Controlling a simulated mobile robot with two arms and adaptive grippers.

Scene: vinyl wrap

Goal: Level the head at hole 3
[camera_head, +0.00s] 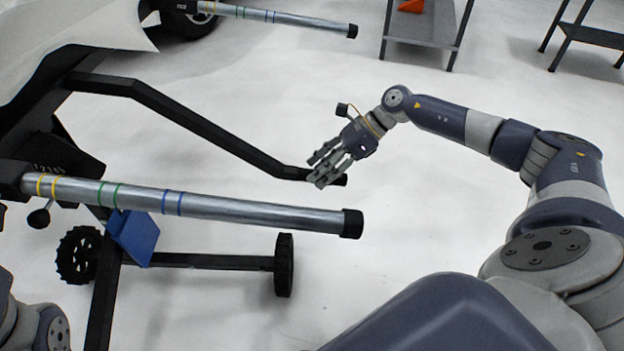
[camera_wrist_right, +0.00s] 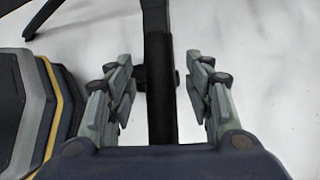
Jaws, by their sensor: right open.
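A silver tube (camera_head: 230,204) with yellow, green and blue bands and a black end cap runs across the front of a black wheeled frame. A similar tube (camera_head: 280,17) is at the back. A black bent bar (camera_head: 190,118) of the frame lies between them. No hole number can be read. My right gripper (camera_head: 322,170) is beside the bar's free end. In the right wrist view my right gripper (camera_wrist_right: 163,92) is open, its fingers on both sides of a black bar (camera_wrist_right: 160,75), with gaps showing. My left gripper is out of view.
A blue plate (camera_head: 135,238) and a black knob (camera_head: 39,218) hang below the front tube. A wheel (camera_head: 284,265) stands at the frame's front. A grey shelf (camera_head: 420,27) is at the back. White floor lies clear right of the frame.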

